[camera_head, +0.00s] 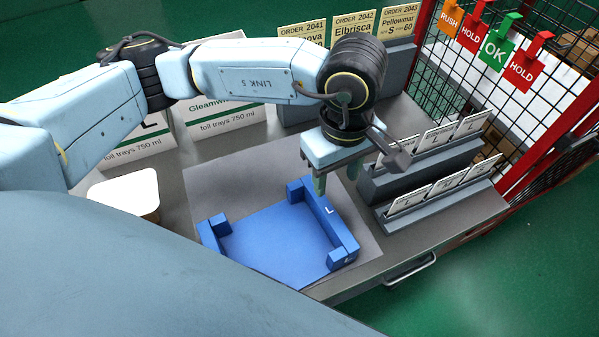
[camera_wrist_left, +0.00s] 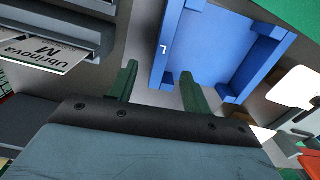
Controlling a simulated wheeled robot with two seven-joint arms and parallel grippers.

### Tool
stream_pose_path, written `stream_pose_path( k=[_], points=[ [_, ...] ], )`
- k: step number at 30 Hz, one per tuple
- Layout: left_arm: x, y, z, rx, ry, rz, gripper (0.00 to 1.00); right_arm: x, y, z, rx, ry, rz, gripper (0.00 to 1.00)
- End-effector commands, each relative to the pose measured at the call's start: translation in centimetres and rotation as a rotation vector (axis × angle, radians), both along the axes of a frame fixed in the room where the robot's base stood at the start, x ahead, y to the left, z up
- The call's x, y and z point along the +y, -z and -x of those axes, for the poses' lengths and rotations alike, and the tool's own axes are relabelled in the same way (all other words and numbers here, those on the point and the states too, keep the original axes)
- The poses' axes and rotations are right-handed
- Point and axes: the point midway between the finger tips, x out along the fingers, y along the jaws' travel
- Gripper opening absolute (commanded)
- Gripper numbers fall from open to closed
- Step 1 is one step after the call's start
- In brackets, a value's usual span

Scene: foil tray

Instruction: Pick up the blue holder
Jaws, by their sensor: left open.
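The blue holder (camera_head: 275,240) lies on a grey mat on the table, a shallow tray with raised blocks and a wall marked L. It also shows in the left wrist view (camera_wrist_left: 213,52). My left gripper (camera_head: 332,182) hangs at the far end of the L-marked wall, fingers pointing down. In the left wrist view its two green fingers (camera_wrist_left: 157,88) are apart, and the end of that wall appears between them. Whether they touch the wall cannot be told. The far corner of the holder is partly hidden by a finger. My right gripper is not in view.
Grey racks with cards (camera_head: 425,165) stand just right of the left gripper. Foil tray boxes (camera_head: 225,118) and order cards (camera_head: 355,28) stand behind. A white container (camera_head: 127,192) is at left. A wire mesh fence with hanging tags (camera_head: 495,50) bounds the right.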

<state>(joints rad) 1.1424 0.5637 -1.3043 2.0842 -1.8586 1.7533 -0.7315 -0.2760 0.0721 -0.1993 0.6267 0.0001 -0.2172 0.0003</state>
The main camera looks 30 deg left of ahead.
Motion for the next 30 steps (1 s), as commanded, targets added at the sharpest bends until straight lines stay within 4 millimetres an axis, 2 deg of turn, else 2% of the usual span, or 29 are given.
stream_pose_path(
  k=[1, 3, 10, 15, 20, 27, 30],
  points=[
    [0.3, 0.2, 0.0, -0.008, 0.008, -0.014, 0.49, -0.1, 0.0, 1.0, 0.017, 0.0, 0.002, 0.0],
    [0.4, 1.1, 0.0, -0.014, 0.01, -0.021, 0.49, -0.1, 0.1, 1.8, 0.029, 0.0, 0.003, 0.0],
    [0.4, 5.6, 0.1, -0.01, 0.009, -0.02, 0.49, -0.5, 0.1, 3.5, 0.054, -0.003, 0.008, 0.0],
    [0.3, 7.6, 0.0, -0.013, 0.009, -0.017, 0.49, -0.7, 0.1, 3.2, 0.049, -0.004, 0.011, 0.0],
    [0.3, 8.6, 0.2, -0.012, 0.008, -0.017, 0.49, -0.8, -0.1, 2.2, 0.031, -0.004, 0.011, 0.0],
    [0.3, 12.1, 0.5, -0.012, 0.008, -0.016, 0.49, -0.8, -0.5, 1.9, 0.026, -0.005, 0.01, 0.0],
    [0.3, 12.9, 0.5, -0.013, 0.007, -0.015, 0.49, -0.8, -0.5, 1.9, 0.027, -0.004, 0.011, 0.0]
  ],
)
